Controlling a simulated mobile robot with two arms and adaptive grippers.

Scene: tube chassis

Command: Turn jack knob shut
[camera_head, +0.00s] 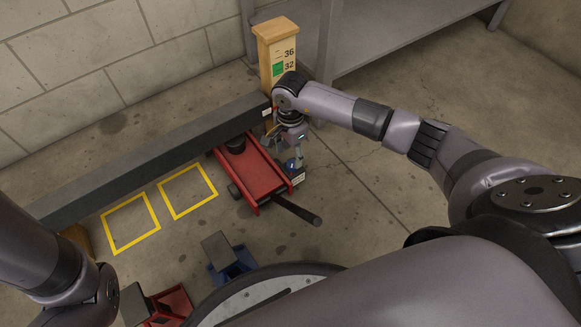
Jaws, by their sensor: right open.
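A red floor jack (251,172) sits on the concrete floor under a dark beam, with a round dark saddle (236,145) and a dark handle (297,210) pointing toward me. My right gripper (293,158) points down at the right side of the jack and is open. A small blue part (293,165) shows right at its fingers; I cannot tell if this is the knob or whether the fingers touch it. The knob itself is not clearly seen. My left arm comes in at the lower left, and its gripper is not in view.
The long dark beam (150,158) runs above the jack to a wooden post (276,50) marked 36 and 32. Yellow floor squares (130,222) lie left of the jack. A blue stand (230,258) and a red stand (170,305) are near me. Floor at right is clear.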

